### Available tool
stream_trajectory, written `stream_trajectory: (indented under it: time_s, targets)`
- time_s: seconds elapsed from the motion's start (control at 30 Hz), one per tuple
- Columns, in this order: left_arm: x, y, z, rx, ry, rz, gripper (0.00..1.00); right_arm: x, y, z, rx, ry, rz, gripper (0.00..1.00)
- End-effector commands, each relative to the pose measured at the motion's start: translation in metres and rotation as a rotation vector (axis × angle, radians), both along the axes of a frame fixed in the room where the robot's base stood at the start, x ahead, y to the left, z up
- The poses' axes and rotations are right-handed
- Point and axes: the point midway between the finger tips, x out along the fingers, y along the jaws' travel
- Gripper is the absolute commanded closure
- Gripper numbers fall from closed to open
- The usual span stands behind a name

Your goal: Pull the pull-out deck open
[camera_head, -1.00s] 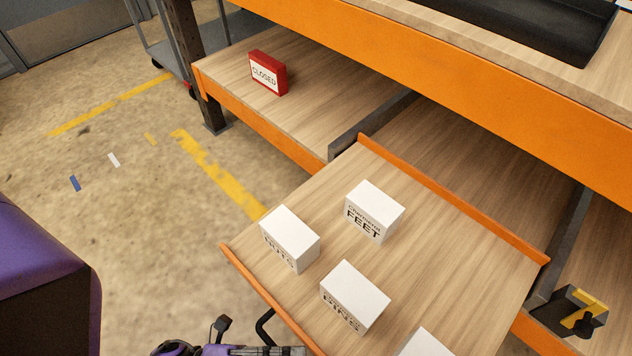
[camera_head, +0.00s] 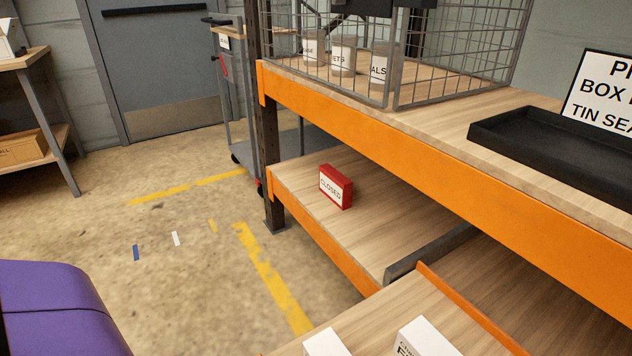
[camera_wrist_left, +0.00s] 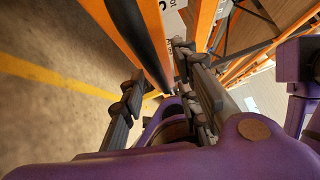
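The pull-out deck (camera_head: 447,310) stands out from the shelf at the bottom of the head view, with an orange lip along its inner edge. Its front edge and handle are outside that view. In the left wrist view, a dark bar (camera_wrist_left: 137,38), which looks like the deck's handle, runs beside an orange edge (camera_wrist_left: 104,18). My left gripper (camera_wrist_left: 160,72) has its fingers apart, on either side of the bar's near end. I cannot tell whether they touch it. My right gripper is not in view.
Two white boxes (camera_head: 425,338) (camera_head: 326,343) show on the deck. A red CLOSED block (camera_head: 336,186) stands on the lower shelf (camera_head: 392,208). A black tray (camera_head: 548,150) and a wire cage (camera_head: 345,45) are above. A grey cart (camera_head: 235,90) stands behind; the floor (camera_head: 190,270) at left is open.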

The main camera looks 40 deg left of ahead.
Motion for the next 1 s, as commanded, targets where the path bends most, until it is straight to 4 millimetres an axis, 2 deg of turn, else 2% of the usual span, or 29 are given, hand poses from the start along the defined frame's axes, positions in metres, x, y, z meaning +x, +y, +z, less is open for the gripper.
stream_trajectory:
  time_s: [0.03, 0.3, 0.5, 0.67, 1.0]
  targets:
    - [-0.008, 0.010, -0.003, 0.004, 0.010, 0.001, 0.71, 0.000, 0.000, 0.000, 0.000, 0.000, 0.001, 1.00]
    - [-0.034, 0.061, -0.011, 0.005, 0.012, 0.002, 0.71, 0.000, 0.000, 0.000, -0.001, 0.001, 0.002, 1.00]
    - [-0.047, 0.087, -0.015, 0.004, 0.011, 0.003, 0.71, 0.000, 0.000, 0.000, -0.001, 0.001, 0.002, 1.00]
    - [-0.050, 0.094, -0.015, 0.002, 0.010, 0.003, 0.71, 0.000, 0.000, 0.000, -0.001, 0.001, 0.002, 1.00]
    - [-0.050, 0.094, -0.015, 0.002, 0.008, 0.003, 0.71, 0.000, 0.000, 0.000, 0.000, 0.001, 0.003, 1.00]
